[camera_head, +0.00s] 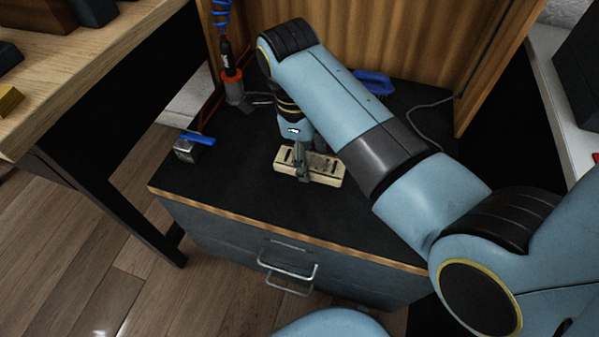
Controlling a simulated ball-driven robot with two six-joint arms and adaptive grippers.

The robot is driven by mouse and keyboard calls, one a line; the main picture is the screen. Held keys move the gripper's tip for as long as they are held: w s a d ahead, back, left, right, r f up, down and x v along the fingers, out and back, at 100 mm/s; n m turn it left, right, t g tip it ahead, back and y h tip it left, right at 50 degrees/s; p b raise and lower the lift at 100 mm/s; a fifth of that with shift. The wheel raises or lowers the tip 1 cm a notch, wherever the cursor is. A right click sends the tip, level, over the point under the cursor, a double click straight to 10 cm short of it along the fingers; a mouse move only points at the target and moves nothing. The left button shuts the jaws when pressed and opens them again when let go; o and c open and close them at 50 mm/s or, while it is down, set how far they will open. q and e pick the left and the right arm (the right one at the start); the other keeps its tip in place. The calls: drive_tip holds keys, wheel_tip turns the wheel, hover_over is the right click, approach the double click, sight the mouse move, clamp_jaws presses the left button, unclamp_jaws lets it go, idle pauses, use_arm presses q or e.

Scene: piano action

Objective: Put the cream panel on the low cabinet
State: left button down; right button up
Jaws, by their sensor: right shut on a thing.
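The cream panel (328,173) is a small pale block with dark slots in its top. My right gripper (303,170) points down over its left part and is shut on it. The panel is at the black top of the low cabinet (225,180), near the middle; whether it rests on the top or hangs just above it I cannot tell. My right arm hides part of the cabinet top behind and to the right. My left gripper is not in view.
A soldering iron in a stand (233,88) with a blue coiled cord is at the back left. A small metal box with a blue piece (190,147) sits at the left edge. A blue brush (374,84) lies behind my arm. The cabinet's front left top is clear.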

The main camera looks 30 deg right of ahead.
drive_tip(key=shift+w+a+f, duration=0.55)
drive_tip(key=shift+w, duration=0.1)
drive_tip(key=shift+f+b, duration=0.25)
drive_tip(key=shift+b, duration=0.1)
wheel_tip(320, 180, down, 3)
drive_tip(key=shift+r+b, duration=0.2)
drive_tip(key=shift+b, duration=0.4)
drive_tip(key=shift+f, duration=0.5)
drive_tip(key=o, duration=1.3)
drive_tip(key=shift+c, duration=0.2)
drive_tip(key=shift+r, duration=0.2)
drive_tip(key=r+p, duration=0.3)
drive_tip(key=shift+w+a+r+p, duration=0.15)
drive_tip(key=shift+w+r+p, duration=0.1)
drive_tip(key=shift+r+p, duration=0.1)
drive_tip(key=r+p, duration=0.5)
drive_tip(key=w+a+r+p, duration=0.1)
drive_tip(key=r+p, duration=0.2)
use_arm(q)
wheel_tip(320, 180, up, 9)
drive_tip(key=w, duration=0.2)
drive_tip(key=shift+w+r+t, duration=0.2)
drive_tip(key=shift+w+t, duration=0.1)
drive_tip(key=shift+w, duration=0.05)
